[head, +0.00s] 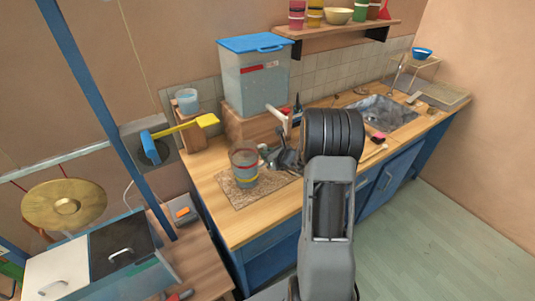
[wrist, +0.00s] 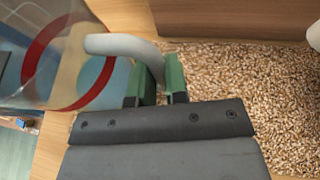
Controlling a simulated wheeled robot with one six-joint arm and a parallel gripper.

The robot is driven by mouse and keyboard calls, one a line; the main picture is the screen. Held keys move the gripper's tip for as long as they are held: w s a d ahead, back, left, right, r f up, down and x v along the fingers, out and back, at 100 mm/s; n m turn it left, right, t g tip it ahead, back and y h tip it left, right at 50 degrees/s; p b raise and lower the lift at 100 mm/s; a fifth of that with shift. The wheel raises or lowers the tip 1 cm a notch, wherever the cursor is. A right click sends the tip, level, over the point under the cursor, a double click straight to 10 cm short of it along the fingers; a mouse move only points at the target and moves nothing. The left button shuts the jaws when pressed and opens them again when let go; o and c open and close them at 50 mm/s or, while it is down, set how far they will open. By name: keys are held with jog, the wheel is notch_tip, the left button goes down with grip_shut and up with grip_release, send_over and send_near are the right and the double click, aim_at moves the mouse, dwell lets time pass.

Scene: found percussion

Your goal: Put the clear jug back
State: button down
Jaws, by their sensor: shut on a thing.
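The clear jug (head: 244,170) has a red band near its rim and appears over the brown speckled mat (head: 230,197) on the wooden counter. Whether its base touches the mat I cannot tell. My gripper (head: 270,158) is at the jug's right side. In the wrist view my gripper (wrist: 157,90) is shut on the jug's pale handle (wrist: 125,47). The clear wall and red ring of the jug (wrist: 48,50) show at the left there. The grainy mat (wrist: 250,95) fills the right of that view.
A clear bin with a blue lid (head: 255,80) stands on a wooden block (head: 245,128) behind the jug. A sink (head: 382,112) is at the right, with small items nearby. A gong (head: 64,204) hangs far left.

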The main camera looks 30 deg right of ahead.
jog(key=shift+f, duration=0.15)
jog(key=c, duration=1.1)
grip_release()
jog(key=shift+c, duration=0.2)
